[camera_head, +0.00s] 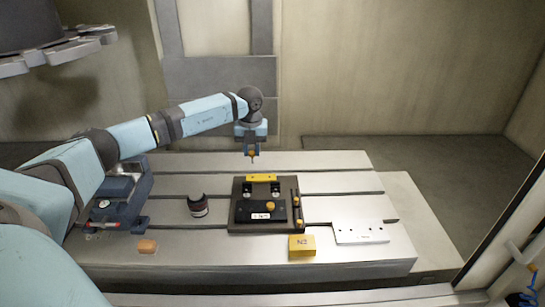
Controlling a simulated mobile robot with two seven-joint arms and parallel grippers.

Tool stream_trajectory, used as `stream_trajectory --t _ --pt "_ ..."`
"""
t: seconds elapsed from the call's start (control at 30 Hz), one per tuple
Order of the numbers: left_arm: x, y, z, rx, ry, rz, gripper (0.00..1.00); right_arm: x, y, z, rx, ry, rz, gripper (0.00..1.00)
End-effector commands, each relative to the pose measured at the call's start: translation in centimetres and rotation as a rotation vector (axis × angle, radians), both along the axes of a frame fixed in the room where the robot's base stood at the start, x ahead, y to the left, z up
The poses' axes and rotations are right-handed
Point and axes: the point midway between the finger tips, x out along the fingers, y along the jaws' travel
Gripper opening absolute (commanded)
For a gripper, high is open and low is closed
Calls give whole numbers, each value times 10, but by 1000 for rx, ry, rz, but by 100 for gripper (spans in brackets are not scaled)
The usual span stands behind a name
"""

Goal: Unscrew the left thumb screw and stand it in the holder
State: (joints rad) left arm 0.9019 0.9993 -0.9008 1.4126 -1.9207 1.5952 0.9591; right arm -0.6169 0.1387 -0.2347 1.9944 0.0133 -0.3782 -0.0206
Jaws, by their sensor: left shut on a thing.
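My left gripper (252,148) points down and is shut on a thumb screw (252,154) with an orange-yellow head and a thin shank hanging below. It holds the screw in the air, above and behind the dark mould base (236,223). The base has a yellow bar (260,178) at its back and a dark plate with a white label (261,216). Another yellow knob (270,206) sits on that plate, right of its middle. Two more yellow knobs are along the base's right side. I cannot tell which thing is the holder. My right gripper is not in view.
A yellow block (302,246) and a pale plate with holes (360,234) lie front right on the slotted table (200,250). The table's back right is clear.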

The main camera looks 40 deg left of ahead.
Motion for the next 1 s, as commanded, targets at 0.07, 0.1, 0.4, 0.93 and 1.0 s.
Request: stream_trajectory --t 0.07,0.1,0.4,0.93,1.0 --pt "-1 3 -3 1 1 9 0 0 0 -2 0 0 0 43" --pt "0 3 -4 0 0 9 0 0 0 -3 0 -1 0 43" --pt "0 2 -27 0 0 6 0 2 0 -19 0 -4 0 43" --pt "0 2 -54 0 0 6 0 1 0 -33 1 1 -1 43" --pt "0 2 -54 0 0 5 0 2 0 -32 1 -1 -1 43"
